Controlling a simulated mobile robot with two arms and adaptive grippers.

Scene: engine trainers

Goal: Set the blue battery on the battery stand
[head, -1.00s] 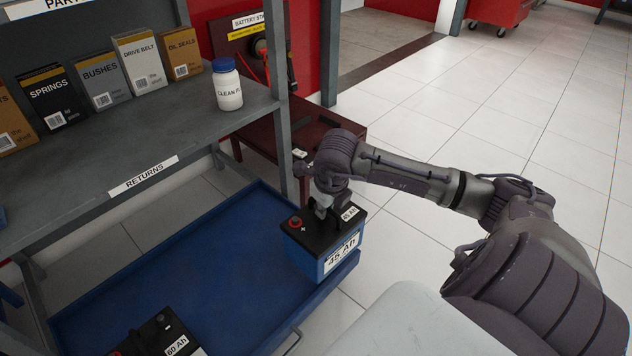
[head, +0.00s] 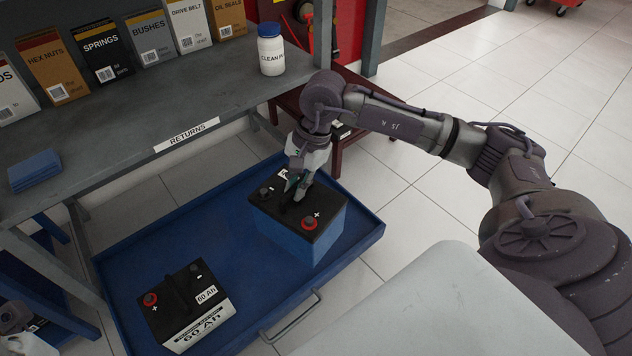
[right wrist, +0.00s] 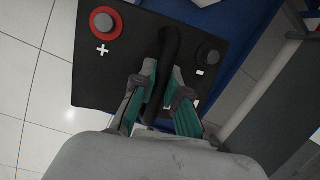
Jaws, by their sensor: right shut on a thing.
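The blue battery (head: 328,236) has a black top with a red-ringed plus terminal and a dark carry handle. My right gripper (head: 296,190) is shut on this handle, and the battery hangs over the right part of the blue tray. In the right wrist view, the fingers (right wrist: 160,108) close on the handle from both sides across the battery's black top (right wrist: 108,72). The dark red battery stand (head: 347,146) is behind, partly hidden by my right arm and the shelf post. My left gripper (head: 22,343) shows only in part at the bottom left corner; its fingers cannot be made out.
A blue tray (head: 130,262) holds a white 60 Ah battery (head: 200,318). Above it, a grey shelf (head: 110,178) carries several boxes, a white bottle (head: 271,52) and blue cloths (head: 35,170).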

